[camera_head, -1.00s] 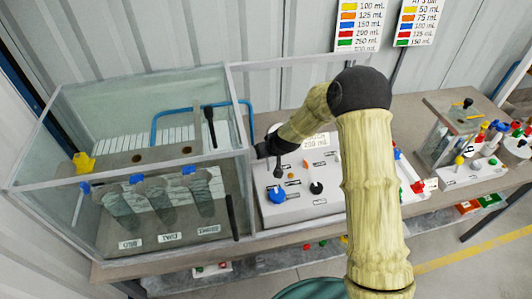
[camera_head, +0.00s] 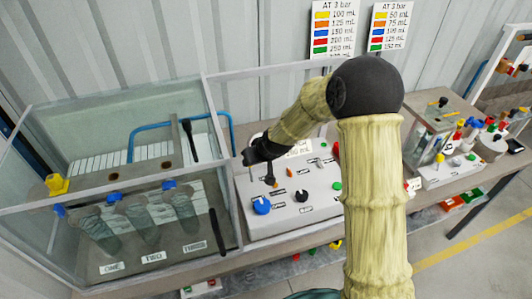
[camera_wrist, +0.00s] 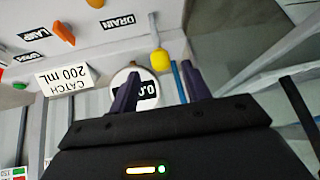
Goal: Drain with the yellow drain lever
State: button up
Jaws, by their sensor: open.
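The yellow drain lever shows in the wrist view as a yellow knob (camera_wrist: 160,61) on a pale stem, close to the DRAIN label (camera_wrist: 118,22) on the panel. My gripper (camera_wrist: 158,80) is open, with its two dark fingers pointing toward the panel. The knob appears between and just beyond the fingertips; I cannot tell whether they touch it. In the head view my gripper (camera_head: 258,153) is over the left part of the white control panel (camera_head: 300,224). The drain lever cannot be made out there, near or behind the gripper.
A glass tank (camera_head: 32,222) with three labelled tubes stands left of the panel, with another yellow part (camera_head: 57,185) at its corner. A blue knob (camera_head: 262,206) and a black knob (camera_head: 303,195) sit on the panel. A CATCH 200 mL sign (camera_wrist: 68,80) is near the gripper.

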jog(key=b+v, duration=0.2)
jog(key=v, duration=0.8)
jog(key=shift+d+r, duration=0.15)
jog(key=shift+r, duration=0.1)
jog(key=shift+s, duration=0.1)
jog(key=s+d+f+m+g+h, duration=0.1)
jog(key=s+d+f+m+h, duration=0.1)
jog(key=s+d, duration=0.7)
jog(key=s+d+f+m+g+h, duration=0.1)
jog(key=s+d+m+g+h, duration=0.1)
jog(key=s+d, duration=0.6)
jog(key=shift+s+d+f+m, duration=0.4)
jog(key=shift+s+m, duration=0.3)
jog(key=shift+s, duration=0.2)
jog(key=shift+c, duration=0.2)
